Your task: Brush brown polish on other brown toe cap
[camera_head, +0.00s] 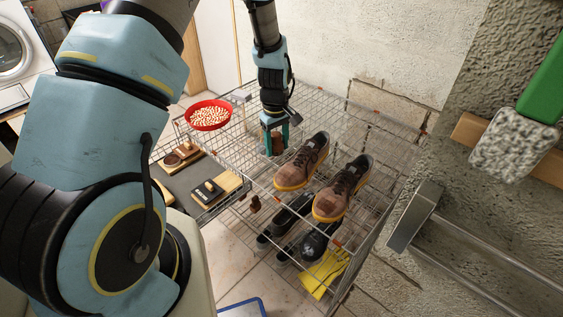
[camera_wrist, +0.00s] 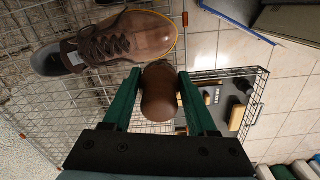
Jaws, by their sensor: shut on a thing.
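My gripper (camera_head: 276,150) is shut on a brown rounded brush handle (camera_wrist: 159,92), gripped between the green fingers in the wrist view. The bristles are hidden. It is held above the wire rack, just left of the farther brown shoe (camera_head: 303,161). A second brown shoe (camera_head: 343,189) stands to its right, nearer the camera. Both have brown toe caps pointing toward the lower left; I cannot tell how much polish is on either. In the wrist view, one brown shoe (camera_wrist: 110,40) lies beyond the brush, apart from it in the picture, its toe cap toward the right.
A red bowl (camera_head: 209,115) of pale pieces sits on the rack at left. A dark tray (camera_head: 187,178) below it holds brushes and a tin. Black shoes (camera_head: 290,218) and a yellow cloth (camera_head: 325,273) are on lower rack levels. A rough wall stands at right.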

